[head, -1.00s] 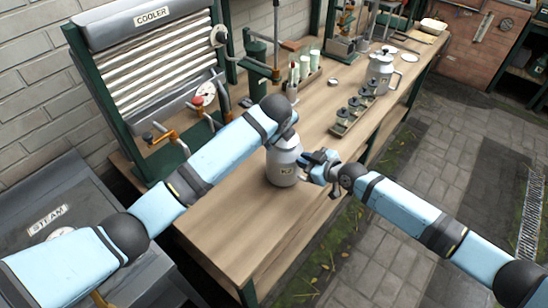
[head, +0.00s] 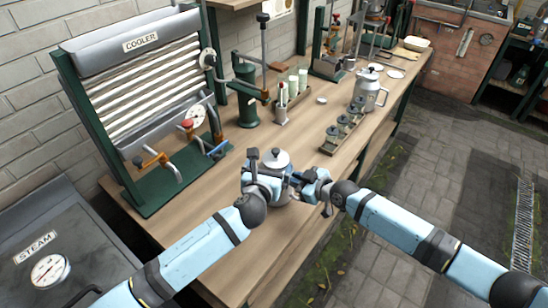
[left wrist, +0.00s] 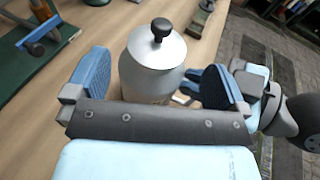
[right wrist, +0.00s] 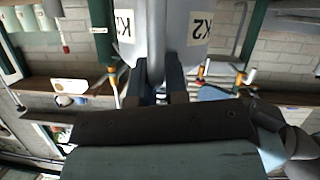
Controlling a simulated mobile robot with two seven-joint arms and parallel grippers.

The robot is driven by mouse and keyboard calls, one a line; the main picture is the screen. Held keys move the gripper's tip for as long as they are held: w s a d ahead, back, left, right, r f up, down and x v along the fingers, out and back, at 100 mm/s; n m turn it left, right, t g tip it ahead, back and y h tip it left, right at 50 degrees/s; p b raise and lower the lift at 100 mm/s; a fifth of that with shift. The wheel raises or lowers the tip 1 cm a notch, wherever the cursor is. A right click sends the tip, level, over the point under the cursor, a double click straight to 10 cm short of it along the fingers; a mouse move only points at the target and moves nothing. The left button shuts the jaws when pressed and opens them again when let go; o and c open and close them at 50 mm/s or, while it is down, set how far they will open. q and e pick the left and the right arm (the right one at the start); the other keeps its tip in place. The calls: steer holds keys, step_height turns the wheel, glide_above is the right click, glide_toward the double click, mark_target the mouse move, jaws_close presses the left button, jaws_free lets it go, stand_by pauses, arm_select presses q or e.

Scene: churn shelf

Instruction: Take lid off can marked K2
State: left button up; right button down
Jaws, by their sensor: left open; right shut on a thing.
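The grey metal can marked K2 (right wrist: 160,35) stands on the wooden bench, its labels showing in the right wrist view. Its domed lid (head: 274,159) with a black knob sits on top and also shows in the left wrist view (left wrist: 150,48). My left gripper (left wrist: 157,85) is open, its blue-padded fingers on either side of the can's upper part, with visible gaps. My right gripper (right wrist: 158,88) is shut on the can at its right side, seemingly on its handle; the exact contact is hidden. The can's lower body is mostly hidden by my grippers in the head view.
A rack of small dark-lidded jars (head: 342,133) and a taller lidded can (head: 369,92) stand farther along the bench. The cooler (head: 140,85) with its taps stands left, and a green hand press (head: 247,95) stands behind. Bare bench lies left of the can.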

mark_target(276, 150)
arm_select(q)
steer(key=x, duration=0.7)
steer(key=shift+w+d+f, duration=0.1)
steer(key=shift+w+f, duration=0.05)
steer(key=shift+w, duration=0.15)
arm_select(e)
steer(key=shift+s+f, duration=0.1)
steer(key=shift+f, duration=0.05)
arm_select(q)
steer(key=c, duration=0.8)
steer(key=shift+r, duration=1.15)
steer(key=shift+r, duration=1.95)
arm_select(e)
steer(key=c, duration=1.1)
jaws_free()
